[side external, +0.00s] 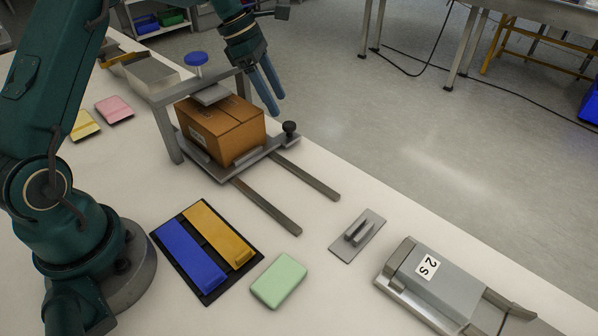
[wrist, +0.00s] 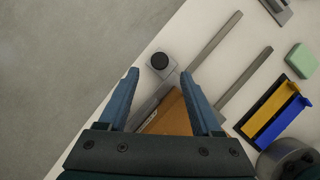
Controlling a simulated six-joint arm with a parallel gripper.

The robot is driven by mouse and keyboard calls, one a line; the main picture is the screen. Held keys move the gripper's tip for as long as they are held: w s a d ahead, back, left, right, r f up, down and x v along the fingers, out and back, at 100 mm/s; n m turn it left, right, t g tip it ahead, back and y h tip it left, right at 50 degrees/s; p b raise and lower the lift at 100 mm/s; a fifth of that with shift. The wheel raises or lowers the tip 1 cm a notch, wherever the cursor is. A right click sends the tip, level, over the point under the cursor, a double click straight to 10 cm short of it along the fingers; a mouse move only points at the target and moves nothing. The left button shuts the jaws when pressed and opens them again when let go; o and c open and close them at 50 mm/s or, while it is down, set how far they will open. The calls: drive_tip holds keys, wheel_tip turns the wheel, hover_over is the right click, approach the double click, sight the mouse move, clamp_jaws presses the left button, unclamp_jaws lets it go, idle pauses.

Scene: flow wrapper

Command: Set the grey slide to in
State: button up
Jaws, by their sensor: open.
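The grey slide (side external: 240,164) is a flat tray on two parallel grey rails (side external: 268,207), with a black knob (side external: 290,128) at its corner. It carries a brown cardboard box (side external: 222,129) and sits at the rails' end by the grey frame, partly beneath it. The bare rails run out towards the lower right. My gripper (side external: 277,105) is open and empty, pointing down above and behind the knob. In the wrist view the knob (wrist: 160,61) shows between and just beyond the fingertips (wrist: 160,74). The box (wrist: 172,117) is partly hidden by my gripper.
The grey frame (side external: 168,132) with a blue-topped press (side external: 195,59) stands over the box. Blue (side external: 188,254) and yellow (side external: 218,236) bars, a green block (side external: 279,280), a small handled plate (side external: 357,236) and a grey machine (side external: 440,285) lie nearer. The table edge is close to the knob.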

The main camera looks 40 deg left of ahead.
wheel_tip(320, 180, up, 5)
drive_tip(key=m+y, duration=0.8)
drive_tip(key=m, duration=0.6)
approach(289, 124)
drive_tip(key=a+f, duration=0.1)
drive_tip(key=f, duration=0.1)
drive_tip(key=shift+w+x, duration=0.15)
drive_tip(key=shift+x, duration=1.25)
drive_tip(key=shift+w+x, duration=0.1)
drive_tip(key=shift+x, duration=1.35)
drive_tip(key=shift+d+r, duration=0.1)
clamp_jaws()
